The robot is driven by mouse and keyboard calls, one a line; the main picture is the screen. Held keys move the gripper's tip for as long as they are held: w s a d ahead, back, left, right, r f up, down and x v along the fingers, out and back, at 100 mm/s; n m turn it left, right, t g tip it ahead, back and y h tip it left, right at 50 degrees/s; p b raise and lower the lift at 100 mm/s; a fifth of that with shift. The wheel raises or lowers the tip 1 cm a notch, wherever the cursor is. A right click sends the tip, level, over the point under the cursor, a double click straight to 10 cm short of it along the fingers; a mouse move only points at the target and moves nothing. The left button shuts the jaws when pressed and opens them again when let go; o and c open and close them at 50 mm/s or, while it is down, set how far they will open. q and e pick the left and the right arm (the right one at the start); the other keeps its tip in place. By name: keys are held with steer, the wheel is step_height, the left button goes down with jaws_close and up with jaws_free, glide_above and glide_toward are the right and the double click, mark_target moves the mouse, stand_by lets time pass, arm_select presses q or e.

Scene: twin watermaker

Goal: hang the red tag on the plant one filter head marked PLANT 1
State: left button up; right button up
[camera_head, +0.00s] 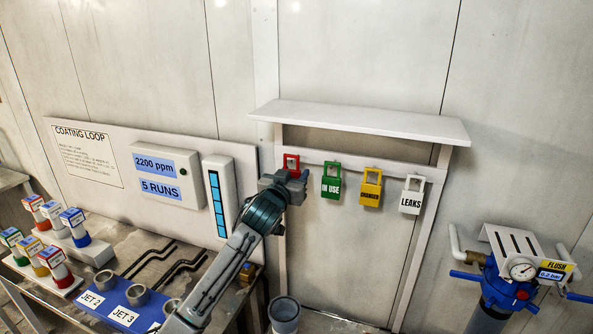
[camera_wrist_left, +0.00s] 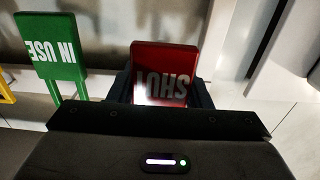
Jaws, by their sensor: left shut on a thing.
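The red tag (camera_head: 291,162) is at the left end of a row of tags on the rail under a shelf. In the left wrist view the red tag (camera_wrist_left: 165,72) shows upside-down lettering, of which "SHU" is legible. My left gripper (camera_head: 288,179) is shut on the red tag, with a dark finger on each side of it. The gripper hides the tag's lower part in the head view. I cannot tell whether the tag still touches the rail. A blue filter head (camera_head: 506,288) with a gauge stands at the lower right; no PLANT 1 mark is legible. My right gripper is not in view.
Green (camera_head: 331,181), yellow (camera_head: 370,188) and white (camera_head: 411,196) tags hang to the right of my gripper. The shelf (camera_head: 360,121) juts out above them. A bench with coloured cartridges and a blue jet block (camera_head: 124,303) stands at left. A grey cup (camera_head: 284,312) is below.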

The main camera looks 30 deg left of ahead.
arm_select(q)
steer(key=p+x, duration=0.2)
steer(key=x, duration=0.1)
steer(key=shift+f, duration=0.55)
steer(key=shift+s, duration=0.2)
steer(key=shift+f, duration=0.1)
steer(key=o, duration=1)
steer(key=shift+w+f, duration=0.1)
steer(key=shift+c, duration=0.2)
steer(key=shift+d, duration=0.1)
